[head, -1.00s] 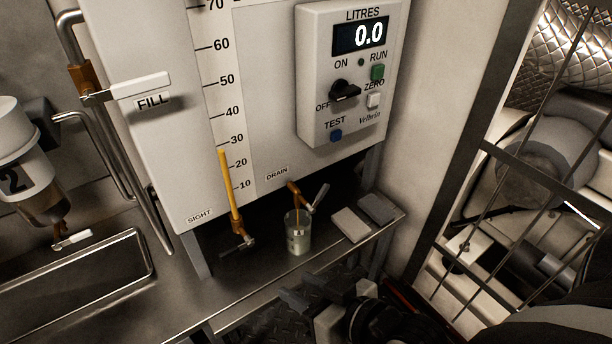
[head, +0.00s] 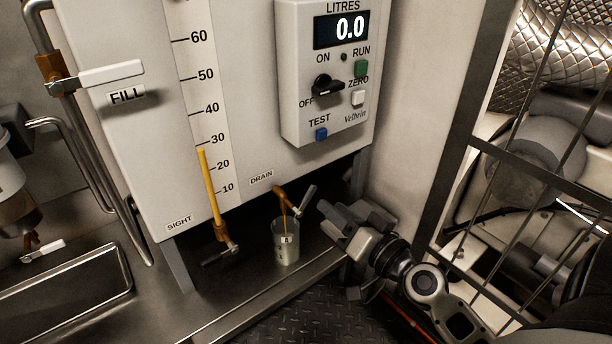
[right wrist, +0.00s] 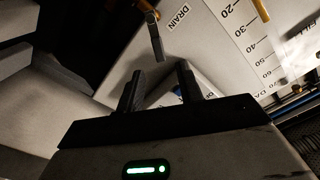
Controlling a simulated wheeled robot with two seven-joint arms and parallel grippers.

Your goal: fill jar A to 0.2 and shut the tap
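A clear jar (head: 286,252) with a small label, too small to read surely, stands upright under the drain tap (head: 283,197). A thin amber line runs from the spout into the jar; the liquid level is hard to make out. The tap's grey lever (head: 306,199) slants up to the right; it also shows in the right wrist view (right wrist: 155,38). My right gripper (head: 328,218) is just right of the jar and lever. In the right wrist view its fingers (right wrist: 160,88) are apart, with the lever ahead of them, not gripped. My left gripper is out of view.
The meter box (head: 332,75) reads 0.0 litres. The sight tube's yellow column (head: 209,185) ends just under 30. A fill lever (head: 112,77) is at upper left, a trough (head: 70,283) at lower left. A wire cage (head: 520,160) stands at right.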

